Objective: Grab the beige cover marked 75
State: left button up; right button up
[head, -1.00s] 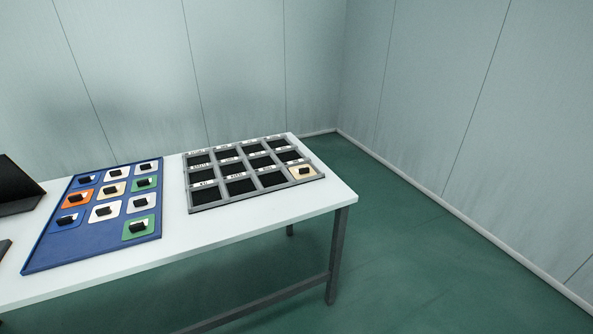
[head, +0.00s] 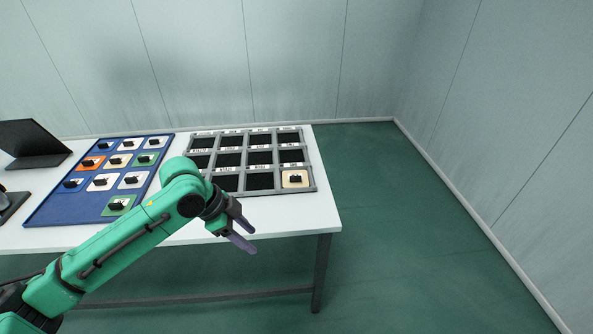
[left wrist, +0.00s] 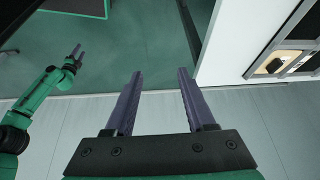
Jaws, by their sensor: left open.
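One beige cover (head: 296,179) with a dark knob sits in the near right cell of the grey panel frame (head: 308,155). It also shows in the left wrist view (left wrist: 273,66). Another beige cover (head: 121,160) lies on the blue tray (head: 62,211). Their numbers are too small to read. My left gripper (head: 250,236) is open and empty, in front of the table edge, left of and nearer than the cover in the frame. Its fingers show in the left wrist view (left wrist: 159,75). My right gripper (left wrist: 78,52) shows small there; its jaw opening is unclear.
The blue tray also holds several white, green, blue and orange covers. The other frame cells are dark and look empty. A black screen-like object (head: 32,140) stands at the table's left. The white table (head: 322,205) ends just right of the frame, with open floor beyond.

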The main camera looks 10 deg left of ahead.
aim_at(291, 179)
jog(key=i, duration=1.2)
